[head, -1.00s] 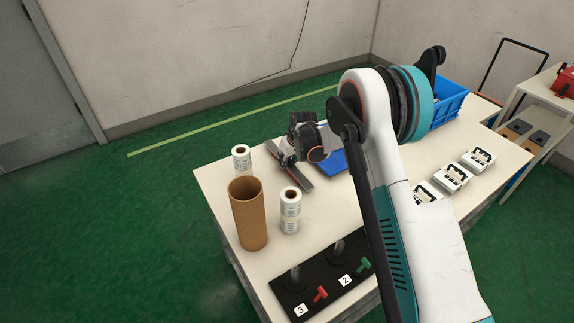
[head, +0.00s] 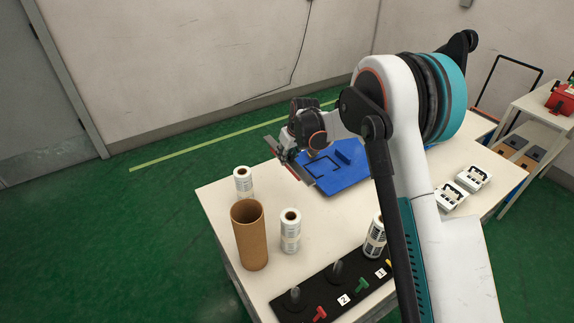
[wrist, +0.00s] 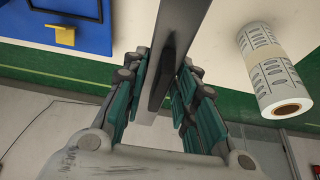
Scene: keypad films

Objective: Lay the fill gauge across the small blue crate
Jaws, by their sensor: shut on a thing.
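The long grey bar that looks like the fill gauge (head: 298,168) is in my gripper (head: 287,152), above the table's far left edge. In the wrist view the bar (wrist: 168,60) runs between the two fingers of my gripper (wrist: 163,95), which are shut on it. No blue crate is clearly visible now; my arm covers the back right of the table, where a blue crate showed a second ago.
A blue board (head: 343,176) with recesses lies beside the bar. Label rolls (head: 290,232) and a brown tube (head: 248,238) stand at the front left. A black rack (head: 330,290) lies along the front; white devices (head: 450,195) stand at the right.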

